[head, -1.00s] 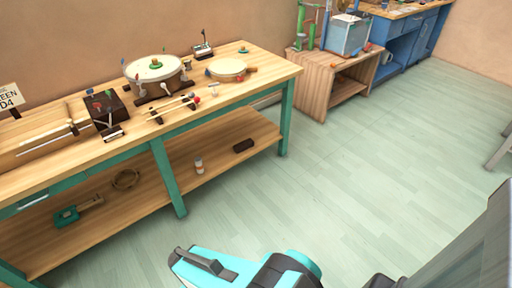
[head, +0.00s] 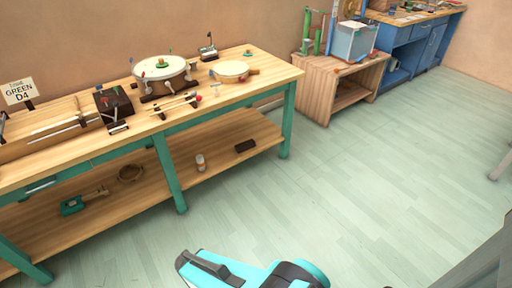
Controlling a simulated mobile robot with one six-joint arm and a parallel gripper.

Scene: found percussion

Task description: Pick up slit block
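Two dark brown blocks could be the slit block, and I cannot tell which. One dark block (head: 245,146) lies on the lower shelf of the workbench, near its right end. A larger dark brown box (head: 113,104) stands on the bench top, left of the drum, with small coloured pieces on it. The end of my arm, teal and dark grey, shows at the bottom centre as my gripper (head: 203,267). It is over the floor in the picture, well apart from both blocks. Its fingers are not clear.
The long workbench (head: 60,179) bears a white drum (head: 160,69), a round pale frame drum (head: 231,70), mallets and a sign (head: 20,92). A can (head: 200,162) and teal tool (head: 72,206) sit on its shelf. Floor (head: 340,200) right of the bench is clear.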

